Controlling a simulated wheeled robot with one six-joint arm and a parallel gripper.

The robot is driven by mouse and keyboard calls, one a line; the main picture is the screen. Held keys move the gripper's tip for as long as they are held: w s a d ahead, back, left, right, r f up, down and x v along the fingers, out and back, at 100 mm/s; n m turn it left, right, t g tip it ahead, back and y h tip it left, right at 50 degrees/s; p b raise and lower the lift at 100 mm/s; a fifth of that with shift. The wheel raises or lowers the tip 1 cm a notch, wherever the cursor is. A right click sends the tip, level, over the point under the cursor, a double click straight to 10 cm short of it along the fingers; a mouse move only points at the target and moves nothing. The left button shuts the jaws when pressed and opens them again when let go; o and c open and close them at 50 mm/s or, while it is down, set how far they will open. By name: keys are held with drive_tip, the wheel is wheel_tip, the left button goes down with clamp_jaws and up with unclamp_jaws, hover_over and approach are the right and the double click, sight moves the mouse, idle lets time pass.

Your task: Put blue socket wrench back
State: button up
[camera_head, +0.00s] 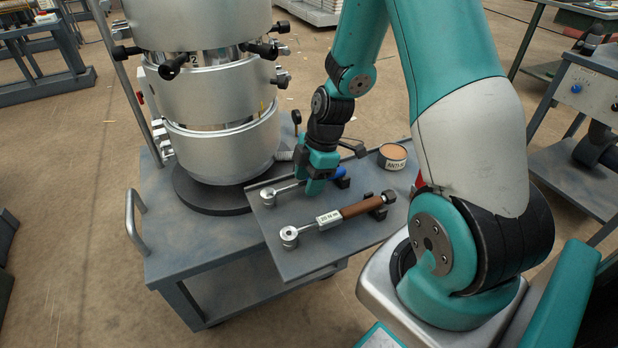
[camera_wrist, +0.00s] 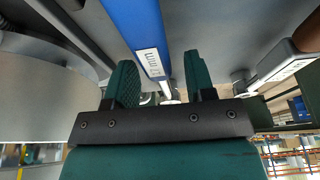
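The blue socket wrench lies on the grey side tray (camera_head: 297,266), its blue handle (camera_head: 339,173) toward the right and its metal socket end (camera_head: 268,196) toward the left. My gripper (camera_head: 318,186) points down over the wrench's middle and hides part of it. In the wrist view, the two green fingers of my gripper (camera_wrist: 158,62) are apart, with gaps beside the blue handle (camera_wrist: 138,28) and its white label. The handle appears to run between the fingers; contact with the tray holders beneath is hard to see.
A brown-handled wrench (camera_head: 362,206) lies in front, with its socket at the left and a black holder (camera_head: 389,197) at the right. A round tin (camera_head: 392,156) stands at the tray's back right. The large metal extruder cylinder (camera_head: 222,150) stands close at left on the cart.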

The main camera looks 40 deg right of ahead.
drive_tip(key=p+v, duration=0.3)
drive_tip(key=v, duration=1.4)
drive_tip(key=shift+r, duration=0.2)
drive_tip(key=s+a+r+m, duration=0.2)
drive_tip(key=a+r, duration=0.1)
drive_tip(key=a, duration=0.4)
drive_tip(key=s+a+r+m, duration=0.1)
drive_tip(key=a+r, duration=0.1)
drive_tip(key=a, duration=0.6)
drive_tip(key=s+a+r+m+y, duration=0.1)
drive_tip(key=s+a+r+m, duration=0.3)
drive_tip(key=s+a, duration=0.75)
wheel_tip(320, 180, up, 14)
drive_tip(key=p, duration=1.5)
drive_tip(key=shift+s+d+r+m+g, duration=0.15)
drive_tip(key=shift+d+r+m+g, duration=0.05)
drive_tip(key=shift+d+m+g, duration=0.2)
